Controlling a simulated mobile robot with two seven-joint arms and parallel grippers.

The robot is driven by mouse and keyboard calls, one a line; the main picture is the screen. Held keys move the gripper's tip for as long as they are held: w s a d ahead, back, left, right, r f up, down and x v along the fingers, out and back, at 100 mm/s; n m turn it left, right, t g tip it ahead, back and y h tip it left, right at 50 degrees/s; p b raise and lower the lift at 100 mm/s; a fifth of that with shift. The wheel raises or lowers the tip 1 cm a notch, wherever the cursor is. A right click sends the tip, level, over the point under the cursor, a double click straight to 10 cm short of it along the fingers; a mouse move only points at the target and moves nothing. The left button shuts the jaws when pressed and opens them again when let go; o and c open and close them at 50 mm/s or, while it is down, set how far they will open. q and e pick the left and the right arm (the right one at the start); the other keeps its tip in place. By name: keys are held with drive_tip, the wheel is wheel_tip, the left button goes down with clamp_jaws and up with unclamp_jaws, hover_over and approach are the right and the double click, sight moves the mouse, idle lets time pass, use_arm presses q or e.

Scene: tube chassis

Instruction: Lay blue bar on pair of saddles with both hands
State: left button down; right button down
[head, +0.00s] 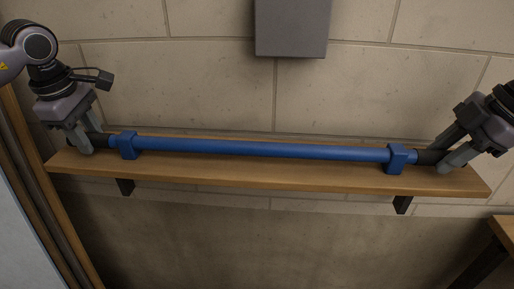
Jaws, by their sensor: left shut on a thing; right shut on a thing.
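The long blue bar (260,149) has dark ends and lies level along the wooden shelf. It passes through or rests in two blue saddles, one at the left (128,146) and one at the right (396,159); from this angle I cannot tell whether it is fully seated. My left gripper (89,141) is shut on the bar's dark left end, just outside the left saddle. My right gripper (437,157) is shut on the dark right end, just outside the right saddle. The fingers partly hide both ends.
The wooden shelf (260,177) is fixed to a block wall on dark brackets (402,204). A grey box (292,28) hangs on the wall above. A wooden piece on dark legs (503,228) stands at the lower right. A pale panel (30,200) is at the lower left.

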use_arm(q)
drive_tip(key=shift+w+r, duration=0.1)
drive_tip(key=shift+r, duration=0.2)
use_arm(e)
drive_tip(key=shift+r, duration=0.3)
